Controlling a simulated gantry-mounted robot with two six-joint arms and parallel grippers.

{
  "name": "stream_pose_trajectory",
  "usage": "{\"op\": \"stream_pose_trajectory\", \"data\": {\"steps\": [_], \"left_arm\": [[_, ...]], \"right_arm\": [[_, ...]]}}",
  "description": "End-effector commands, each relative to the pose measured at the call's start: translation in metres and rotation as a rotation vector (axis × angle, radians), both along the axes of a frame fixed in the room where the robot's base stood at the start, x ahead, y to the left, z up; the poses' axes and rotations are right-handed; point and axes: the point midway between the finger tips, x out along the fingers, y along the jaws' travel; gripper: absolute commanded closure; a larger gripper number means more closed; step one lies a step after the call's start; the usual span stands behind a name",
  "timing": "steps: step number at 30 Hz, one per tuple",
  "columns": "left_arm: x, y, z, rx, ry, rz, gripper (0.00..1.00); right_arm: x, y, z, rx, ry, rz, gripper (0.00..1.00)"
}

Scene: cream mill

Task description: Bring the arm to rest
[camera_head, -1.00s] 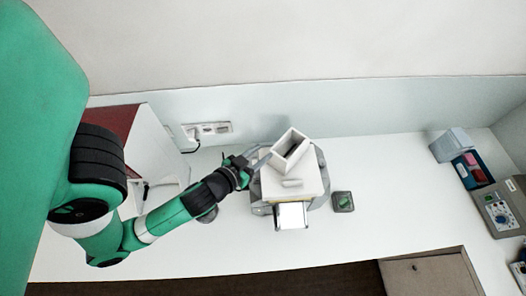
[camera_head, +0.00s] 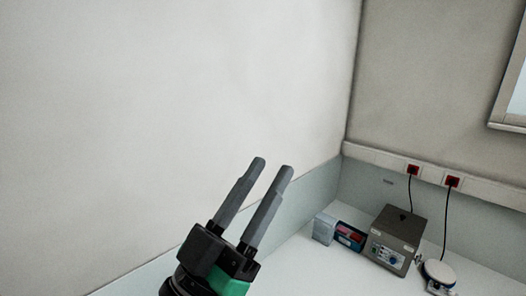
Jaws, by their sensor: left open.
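My left gripper (camera_head: 276,166) is raised in front of the plain white wall (camera_head: 170,110) in the head view. Its two long grey fingers point up and to the right, parallel with a gap between them. It is open, and nothing shows between the fingers. Only the dark wrist and a bit of green show below it; the rest of the arm is out of the picture. The cream mill machine with its white hopper is not in this view. My right gripper is not in view.
A grey box device with a dial (camera_head: 394,238) stands on the white bench at the right. Beside it are a small light-grey box (camera_head: 324,229), a dark holder with coloured items (camera_head: 350,237) and a round-topped device (camera_head: 439,273). Red sockets (camera_head: 413,170) with cords line the wall.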

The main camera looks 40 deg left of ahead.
Motion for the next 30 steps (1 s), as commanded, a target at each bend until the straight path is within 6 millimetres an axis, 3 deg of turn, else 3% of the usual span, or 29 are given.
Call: {"op": "stream_pose_trajectory", "data": {"steps": [1, 3, 6, 30], "left_arm": [[-0.011, -0.012, 0.033, 0.018, -0.074, -0.029, 0.59], [-0.024, -0.023, 0.061, 0.041, -0.14, -0.054, 0.59], [-0.033, -0.031, 0.08, 0.056, -0.184, -0.072, 0.59], [-0.034, -0.031, 0.081, 0.057, -0.188, -0.071, 0.59]], "right_arm": [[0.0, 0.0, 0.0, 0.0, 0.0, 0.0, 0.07], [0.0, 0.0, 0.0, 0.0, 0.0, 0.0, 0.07], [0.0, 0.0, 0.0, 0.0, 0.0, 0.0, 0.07], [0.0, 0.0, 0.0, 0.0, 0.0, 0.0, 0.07]]}}
